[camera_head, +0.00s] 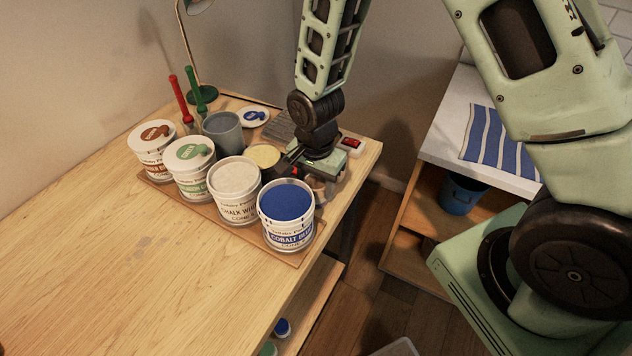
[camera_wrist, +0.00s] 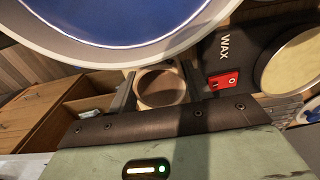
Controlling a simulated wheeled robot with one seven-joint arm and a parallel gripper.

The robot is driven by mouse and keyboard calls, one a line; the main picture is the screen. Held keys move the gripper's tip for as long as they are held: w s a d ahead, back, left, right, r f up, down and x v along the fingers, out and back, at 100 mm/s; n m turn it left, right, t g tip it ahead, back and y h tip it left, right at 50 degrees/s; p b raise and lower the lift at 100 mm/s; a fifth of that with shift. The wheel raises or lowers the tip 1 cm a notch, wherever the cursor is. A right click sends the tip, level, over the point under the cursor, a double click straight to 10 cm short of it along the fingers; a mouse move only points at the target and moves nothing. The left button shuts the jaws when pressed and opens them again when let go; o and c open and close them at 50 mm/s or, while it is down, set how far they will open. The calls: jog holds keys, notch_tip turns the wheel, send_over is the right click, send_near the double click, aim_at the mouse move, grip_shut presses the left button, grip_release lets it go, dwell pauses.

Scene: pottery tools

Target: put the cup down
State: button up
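My gripper (camera_wrist: 160,82) has its two dark fingers on either side of a small tan cup (camera_wrist: 161,88), close against its walls. The cup's round open rim faces the wrist camera. In the head view the cup (camera_head: 318,187) shows only in part, below my gripper (camera_head: 314,172) and behind the cobalt blue jar, near the table's right edge. I cannot tell whether its base touches the table.
The cobalt blue jar (camera_head: 287,212) stands very close; its blue top (camera_wrist: 120,15) fills the upper wrist view. The dark wax pot (camera_wrist: 240,55) with a red switch is beside the cup. Several jars stand on a wooden board (camera_head: 282,257). The front of the table (camera_head: 120,290) is clear.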

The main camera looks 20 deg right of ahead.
jog(key=o, duration=0.4)
notch_tip(320, 180, up, 12)
jog(key=b, duration=0.2)
jog(key=s+a+r+n, duration=0.1)
jog(key=s+n, duration=0.1)
jog(key=s, duration=0.1)
jog(key=s+a+r+n, duration=0.1)
jog(key=s+a+n, duration=0.1)
jog(key=s+n, duration=0.1)
jog(key=s+a+r+n, duration=0.2)
jog(key=n, duration=0.1)
jog(key=shift+s+y, duration=0.4)
jog(key=shift+s+a+r+n, duration=0.2)
jog(key=shift+s+r+n, duration=0.1)
jog(key=shift+s+n, duration=1.5)
jog(key=shift+s+a+r+n, duration=0.2)
jog(key=shift+s+r+n, duration=0.1)
jog(key=shift+s+n, duration=1.55)
jog(key=shift+s+a+r+n, duration=0.2)
jog(key=shift+s+r+n, duration=0.1)
jog(key=shift+s+n, duration=1.5)
